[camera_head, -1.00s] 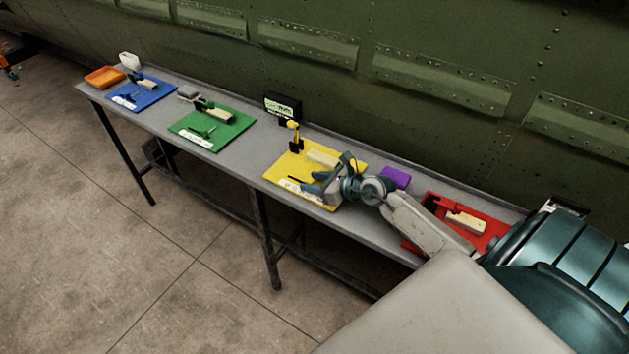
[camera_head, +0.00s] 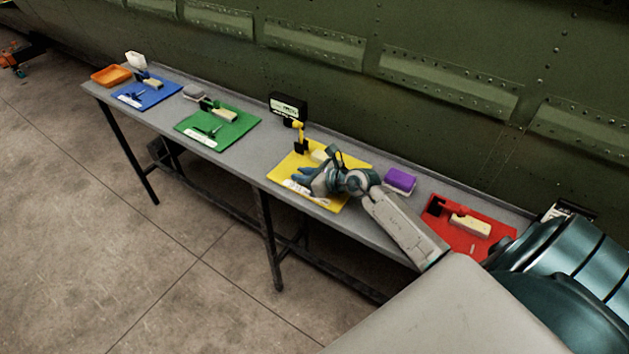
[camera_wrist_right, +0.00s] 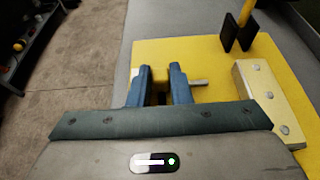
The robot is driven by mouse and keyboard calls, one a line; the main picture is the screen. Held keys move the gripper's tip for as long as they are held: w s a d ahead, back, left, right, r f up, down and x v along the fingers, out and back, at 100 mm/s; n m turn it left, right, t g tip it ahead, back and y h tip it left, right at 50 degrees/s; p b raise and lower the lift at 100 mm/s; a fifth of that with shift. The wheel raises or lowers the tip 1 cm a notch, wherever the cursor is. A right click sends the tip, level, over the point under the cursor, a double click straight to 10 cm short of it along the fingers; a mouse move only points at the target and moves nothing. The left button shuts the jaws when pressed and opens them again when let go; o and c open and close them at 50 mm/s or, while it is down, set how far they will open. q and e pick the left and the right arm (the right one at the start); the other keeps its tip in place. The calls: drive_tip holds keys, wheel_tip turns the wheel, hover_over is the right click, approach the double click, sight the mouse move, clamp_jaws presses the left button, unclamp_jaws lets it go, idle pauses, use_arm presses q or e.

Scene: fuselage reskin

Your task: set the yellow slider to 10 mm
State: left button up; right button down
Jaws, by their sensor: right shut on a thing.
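The yellow board (camera_head: 350,163) lies on the grey bench, and it also fills much of the right wrist view (camera_wrist_right: 200,52). My right gripper (camera_head: 303,180) is low over the board's front left part. In the right wrist view its blue fingers (camera_wrist_right: 162,88) are shut on a small part that I take to be the yellow slider, mostly hidden between them. A short pale pin (camera_wrist_right: 200,82) sticks out right of the fingers. A black display box (camera_head: 288,107) stands behind the board; its reading is too small to tell. My left gripper is not in view.
A purple block (camera_head: 400,181) and red board (camera_head: 485,228) lie to the right. Green (camera_head: 235,137) and blue (camera_head: 160,97) boards lie to the left.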

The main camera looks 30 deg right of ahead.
drive_tip(key=shift+w+a, duration=0.1)
drive_tip(key=shift+w, duration=0.25)
drive_tip(key=shift+s+r, duration=0.1)
drive_tip(key=c, duration=1.3)
unclamp_jaws()
drive_tip(key=shift+w+a, duration=0.1)
drive_tip(key=shift+w, duration=0.15)
drive_tip(key=b+v, duration=0.1)
drive_tip(key=v, duration=0.8)
drive_tip(key=shift+v, duration=0.9)
